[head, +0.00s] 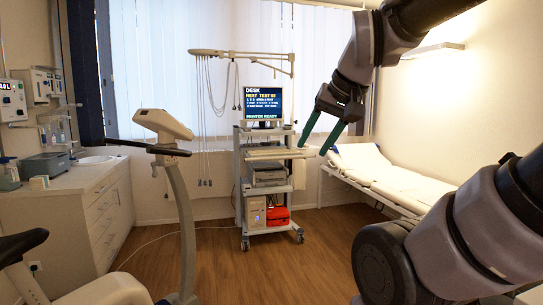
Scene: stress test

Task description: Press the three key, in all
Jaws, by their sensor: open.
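A keyboard (272,152) lies on the upper shelf of a wheeled cart in the head view. Its single keys, the three key among them, are too small to tell apart. A monitor (264,104) stands above it with a lit dark screen. Its heading reads "DESK", a yellow line seems to read "NEXT TEST 02", and the bottom line reads "PRINTER READY". My gripper (312,150) is open and empty, with green fingers pointing down and left. In the picture its tips are by the keyboard's right end; their distance from it in depth I cannot tell.
The cart (240,190) also holds a printer (268,177) and a red box (277,216). An exercise bike (180,200) stands at left front, by a counter (85,178) with a sink. A bed (385,175) is at right. Wooden floor (215,270) is open before the cart.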

